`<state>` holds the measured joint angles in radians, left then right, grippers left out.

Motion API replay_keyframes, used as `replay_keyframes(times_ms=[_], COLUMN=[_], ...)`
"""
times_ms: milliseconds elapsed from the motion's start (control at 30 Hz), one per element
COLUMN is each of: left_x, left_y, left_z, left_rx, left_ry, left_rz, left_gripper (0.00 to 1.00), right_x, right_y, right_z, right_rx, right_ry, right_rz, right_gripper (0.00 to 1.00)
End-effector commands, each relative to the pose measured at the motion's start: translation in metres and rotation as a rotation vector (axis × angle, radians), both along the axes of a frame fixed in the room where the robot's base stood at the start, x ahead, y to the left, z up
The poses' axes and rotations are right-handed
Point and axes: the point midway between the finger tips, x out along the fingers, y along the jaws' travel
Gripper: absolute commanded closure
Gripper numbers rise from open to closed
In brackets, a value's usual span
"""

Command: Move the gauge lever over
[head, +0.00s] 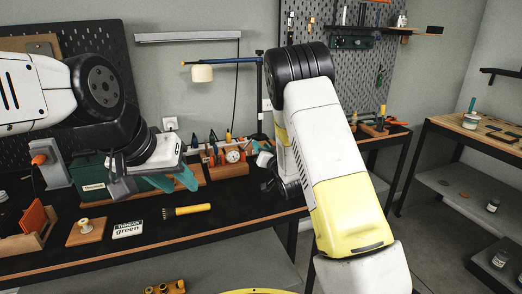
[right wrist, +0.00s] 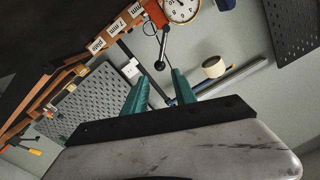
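A round white gauge dial (right wrist: 181,8) shows at the top of the right wrist view, beside an orange-red part (right wrist: 155,14). A thin lever (right wrist: 164,42) with a dark round knob (right wrist: 160,65) extends below them. My right gripper (right wrist: 162,75) is open; its teal fingers stand apart on either side of the knob in the picture. I cannot tell the depth between them, and no contact shows. My left gripper (head: 175,183) is open and empty above the bench.
On the black bench are a yellow flashlight (head: 187,210), a sign (head: 128,229), a knobbed wooden block (head: 86,231) and a green box (head: 93,185). A lamp (head: 203,73) hangs over the back. The bench front near the flashlight is mostly clear.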

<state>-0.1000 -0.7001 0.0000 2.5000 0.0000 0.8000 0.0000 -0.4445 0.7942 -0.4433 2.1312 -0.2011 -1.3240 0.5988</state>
Motion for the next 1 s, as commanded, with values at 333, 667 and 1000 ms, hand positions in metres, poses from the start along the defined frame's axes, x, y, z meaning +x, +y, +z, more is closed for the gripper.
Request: replay_keyframes(times_ms=[333, 667, 1000], left_x=[0.000, 0.000, 0.000], left_y=[0.000, 0.000, 0.000], left_z=[0.000, 0.000, 0.000], left_rx=[0.000, 0.000, 0.000], left_ry=[0.000, 0.000, 0.000], left_rz=[0.000, 0.000, 0.000], left_gripper=[0.64, 0.64, 0.64], right_x=[0.040, 0.074, 0.073], right_y=[0.014, 0.023, 0.023], right_z=[0.000, 0.000, 0.002], right_rx=[-0.003, -0.001, -0.001], right_ry=[0.000, 0.002, 0.001], right_rz=[0.000, -0.002, -0.003], right_gripper=[0.67, 0.83, 1.00])
